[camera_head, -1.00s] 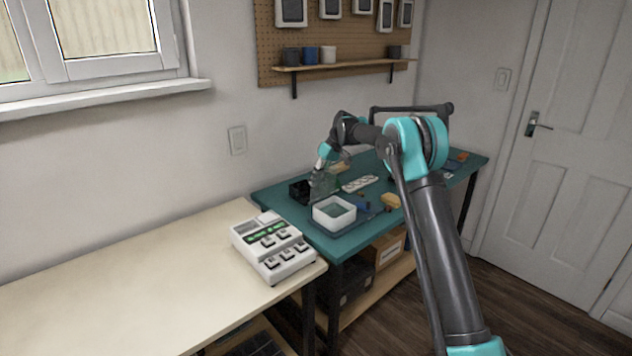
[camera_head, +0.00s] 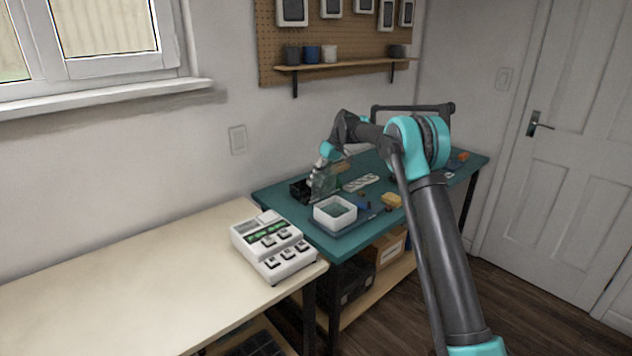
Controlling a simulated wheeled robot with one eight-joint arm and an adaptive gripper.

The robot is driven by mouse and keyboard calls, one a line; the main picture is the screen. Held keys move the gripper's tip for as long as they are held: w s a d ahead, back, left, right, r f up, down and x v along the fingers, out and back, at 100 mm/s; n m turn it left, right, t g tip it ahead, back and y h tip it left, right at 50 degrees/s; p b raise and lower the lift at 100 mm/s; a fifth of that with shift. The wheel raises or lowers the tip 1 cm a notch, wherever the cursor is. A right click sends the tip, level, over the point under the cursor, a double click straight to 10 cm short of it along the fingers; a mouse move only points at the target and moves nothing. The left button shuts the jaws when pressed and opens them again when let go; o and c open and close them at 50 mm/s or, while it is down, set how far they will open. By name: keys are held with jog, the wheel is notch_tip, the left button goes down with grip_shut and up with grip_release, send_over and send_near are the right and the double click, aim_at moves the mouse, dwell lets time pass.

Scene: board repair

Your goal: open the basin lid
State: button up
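The white basin (camera_head: 320,217) stands on a dark mat near the front left of the green workbench. Its white rim surrounds a grey-green inside; I cannot tell whether a clear lid covers it. My gripper (camera_head: 320,190) is above and just behind the basin, pointing down, near a black box (camera_head: 298,189). A greyish, see-through shape shows around the fingers, too small and blurred to tell as lid or finger. Whether the fingers are open or shut does not show.
The green workbench (camera_head: 275,203) also holds a white strip (camera_head: 361,183), a yellow sponge-like block (camera_head: 391,200) and small parts. A white button device (camera_head: 272,246) stands on the pale table (camera_head: 130,290), otherwise clear. A shelf (camera_head: 345,65) hangs on the wall behind.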

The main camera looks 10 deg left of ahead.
aim_at(330, 183)
jog(key=v, duration=1.1)
jog(key=shift+r, duration=0.25)
jog(key=shift+d, duration=0.15)
jog(key=shift+d, duration=0.15)
jog(key=s+d+f+m+t+h, duration=0.1)
jog(key=s+d+f+m+t, duration=0.15)
jog(key=s+d, duration=0.65)
jog(key=s+d+f+m+t+h, duration=0.1)
jog(key=s+d+m, duration=0.2)
jog(key=s+d, duration=0.6)
jog(key=s+d+f+m+h, duration=0.1)
jog(key=s+d+f, duration=0.4)
jog(key=s, duration=0.4)
jog(key=s+d+f+m+t+h, duration=0.1)
jog(key=s+d+f, duration=0.4)
jog(key=s, duration=0.5)
jog(key=s+d+f+m+t+h, duration=0.1)
jog(key=s+d+f+m, duration=0.2)
jog(key=s+d+f, duration=0.2)
jog(key=s+d, duration=0.2)
jog(key=s, duration=0.2)
jog(key=shift+s+f, duration=0.3)
jog(key=shift+s, duration=0.1)
